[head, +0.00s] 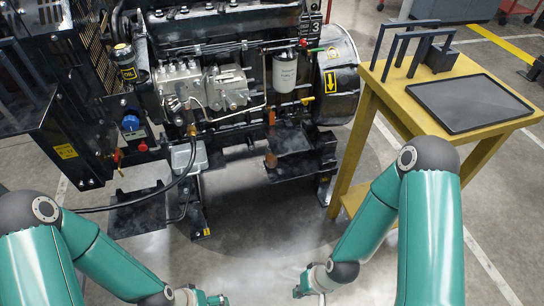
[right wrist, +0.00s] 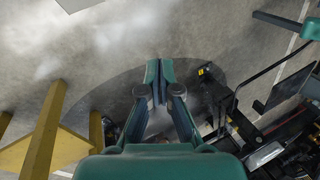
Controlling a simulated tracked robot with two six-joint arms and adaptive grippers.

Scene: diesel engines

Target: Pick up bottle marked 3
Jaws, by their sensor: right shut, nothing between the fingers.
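I cannot make out a bottle marked 3. A dark sign (head: 311,25) with a white 3 is at the top of the diesel engine (head: 215,85) in the head view. Below it hangs a white canister (head: 285,71) with small print I cannot read. My right gripper (head: 308,282) is low over the floor in front of the engine, well away from the canister. In the right wrist view its fingers (right wrist: 159,82) are together and empty. My left gripper (head: 212,299) is at the bottom edge of the head view, partly cut off.
A yellow table (head: 445,62) stands right of the engine with a black tray (head: 470,103) and dark upright frames (head: 415,48) on it. A black container marked OIL (head: 127,64) is at the engine's left. A black hose crosses the lower left. The floor (head: 255,235) between my grippers and the engine is mostly clear.

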